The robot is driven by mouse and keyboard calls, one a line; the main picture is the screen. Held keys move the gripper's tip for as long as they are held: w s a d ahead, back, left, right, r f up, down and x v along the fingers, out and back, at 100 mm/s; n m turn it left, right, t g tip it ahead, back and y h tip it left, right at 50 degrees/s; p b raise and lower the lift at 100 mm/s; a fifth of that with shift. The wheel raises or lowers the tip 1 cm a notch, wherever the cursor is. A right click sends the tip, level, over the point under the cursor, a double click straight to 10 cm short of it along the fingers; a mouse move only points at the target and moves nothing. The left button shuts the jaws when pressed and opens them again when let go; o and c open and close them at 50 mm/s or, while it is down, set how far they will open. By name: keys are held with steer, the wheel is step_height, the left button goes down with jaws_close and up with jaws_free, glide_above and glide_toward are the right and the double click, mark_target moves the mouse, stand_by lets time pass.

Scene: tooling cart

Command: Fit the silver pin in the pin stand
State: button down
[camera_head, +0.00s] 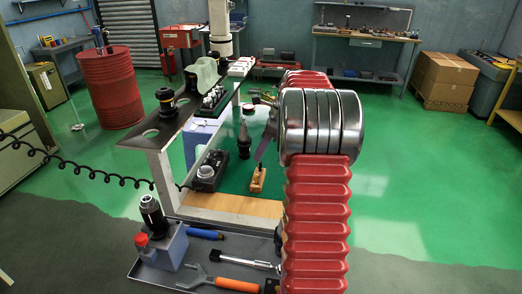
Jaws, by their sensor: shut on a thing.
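A small wooden block (257,183) with a dark upright post stands on the green cart top and looks like the pin stand. My gripper (267,147) shows only in part, left of my red and silver arm, just above and right of the block. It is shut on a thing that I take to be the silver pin. My arm and the gripper hide most of that pin. A slanted grey piece shows above the block, but I cannot tell whether it is a finger or the pin. I cannot tell whether anything touches the stand.
A tapered tool holder (244,138) stands behind the block. A dark device with a round silver top (207,170) is to the left. A raised dark shelf (150,135) bears a black tool holder. A grey tray (200,271) in front holds hand tools. Wood edging is bare.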

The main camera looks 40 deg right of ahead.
steer(key=shift+f, duration=1.95)
steer(key=shift+f, duration=0.95)
stand_by(0.6)
stand_by(0.3)
steer(key=c, duration=1.7)
jaws_free()
steer(key=v, duration=1.3)
steer(key=shift+s+d+r, duration=0.1)
steer(key=shift+s+r, duration=0.05)
steer(key=shift+r, duration=0.15)
